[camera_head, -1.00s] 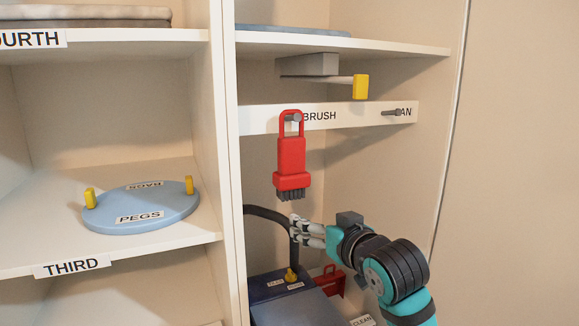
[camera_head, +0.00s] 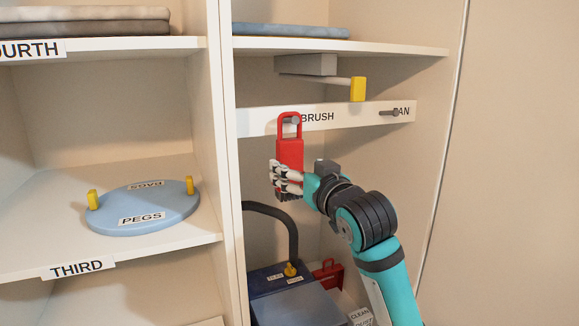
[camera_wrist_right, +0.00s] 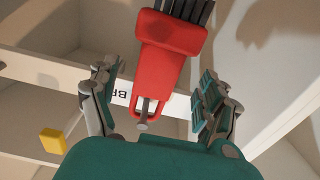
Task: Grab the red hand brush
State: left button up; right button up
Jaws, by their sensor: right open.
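The red hand brush (camera_head: 289,152) hangs by its handle loop from a grey peg on the white rail labelled BRUSH. My right gripper (camera_head: 285,178) is at the lower part of the brush in the head view and hides much of its head. In the right wrist view the brush (camera_wrist_right: 168,62) lies between the two open fingers of my right gripper (camera_wrist_right: 152,100), with a gap on each side. Its dark bristles point to the top of that picture, and its loop is around the peg. My left gripper is not in view.
The white rail (camera_head: 350,114) has a second peg (camera_head: 390,112), empty, at the right. A yellow-ended bar (camera_head: 357,89) sticks out above it. A blue box (camera_head: 280,283) with a dark hose and a red dustpan (camera_head: 328,274) stand below. A divider (camera_head: 214,140) is at the left.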

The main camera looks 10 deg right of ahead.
aim_at(293, 162)
jog(key=w, duration=0.1)
jog(key=w+p, duration=0.2)
jog(key=w, duration=0.1)
jog(key=shift+w+a+r, duration=0.1)
jog(key=shift+a+r, duration=0.1)
jog(key=shift+a, duration=0.2)
jog(key=shift+w+a+f, duration=0.1)
jog(key=shift+w, duration=0.45)
jog(key=c, duration=1.3)
